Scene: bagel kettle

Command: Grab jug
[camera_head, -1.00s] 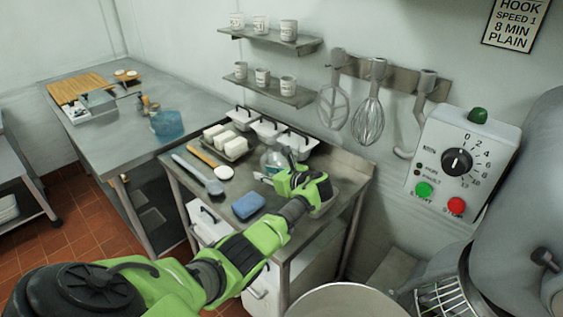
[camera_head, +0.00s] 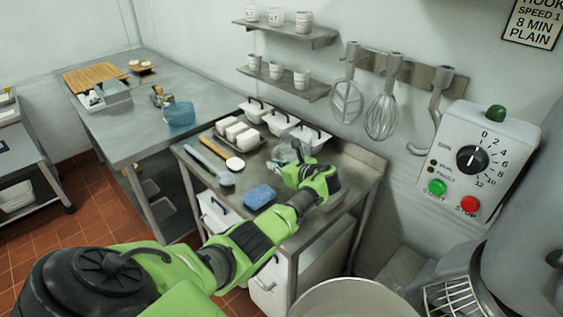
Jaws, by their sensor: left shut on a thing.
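The jug (camera_head: 283,154) is a clear, pale-tinted vessel on the right part of the small steel table, in front of the white tubs. It is partly hidden behind my left gripper (camera_head: 291,168). My left arm reaches in from the lower left, and its gripper is shut on the jug at its near right side. The fingertips are small and partly covered by the green wrist. My right gripper is not in view.
The small steel table (camera_head: 343,178) also holds a blue sponge (camera_head: 259,196), a scraper (camera_head: 227,179), a tray of white blocks and lidded white tubs (camera_head: 280,122). A mixer bowl (camera_head: 352,299) stands near at the bottom. A blue container (camera_head: 180,113) stands on the left table.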

